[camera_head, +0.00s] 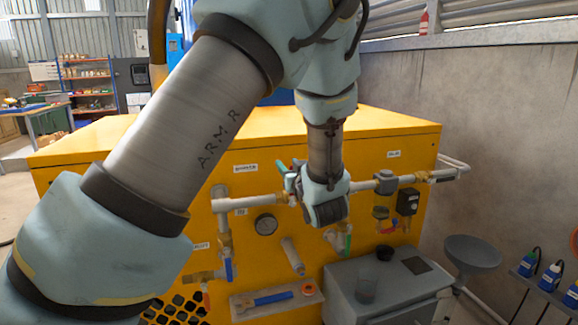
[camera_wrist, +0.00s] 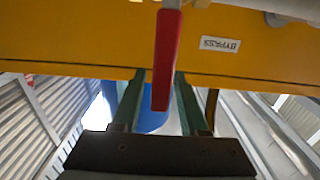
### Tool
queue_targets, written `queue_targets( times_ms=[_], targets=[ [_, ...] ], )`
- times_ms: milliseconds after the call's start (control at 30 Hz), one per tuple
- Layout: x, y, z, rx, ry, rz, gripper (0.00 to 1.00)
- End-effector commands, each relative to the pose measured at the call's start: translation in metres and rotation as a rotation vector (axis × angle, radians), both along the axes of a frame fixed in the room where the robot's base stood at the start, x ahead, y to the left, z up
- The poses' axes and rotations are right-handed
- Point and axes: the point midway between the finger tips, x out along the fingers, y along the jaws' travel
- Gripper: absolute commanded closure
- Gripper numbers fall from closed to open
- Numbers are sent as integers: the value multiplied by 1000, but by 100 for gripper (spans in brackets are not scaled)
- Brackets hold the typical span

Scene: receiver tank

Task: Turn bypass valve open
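The bypass valve's red lever (camera_wrist: 166,60) shows in the wrist view, lying between the two green fingers of my gripper (camera_wrist: 159,80). Gaps show on both sides of the lever, so the fingers are open around it. A white BYPASS label (camera_wrist: 220,44) reads upside down beside it on the yellow panel. In the head view, the BYPASS label (camera_head: 246,168) is on the yellow tank cabinet (camera_head: 390,135), just left of my gripper (camera_head: 284,167). My wrist and gripper hide most of the bypass valve there.
Pipes, a round gauge (camera_head: 265,223), a blue-handled valve (camera_head: 228,268) and a green-handled valve (camera_head: 348,240) crowd the cabinet front. A grey cabinet (camera_head: 385,290) stands before it. A stool (camera_head: 472,252) and a shelf of bottles (camera_head: 549,277) stand at the right.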

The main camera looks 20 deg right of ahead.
Motion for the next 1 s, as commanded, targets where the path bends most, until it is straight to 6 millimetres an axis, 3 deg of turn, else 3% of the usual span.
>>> queue_targets(
  times_ms=[33,367,1000],
  targets=[
    [0,0,0,0,0,0,63],
    [0,0,0,0,0,0,100],
    [0,0,0,0,0,-1,100]
  ],
)
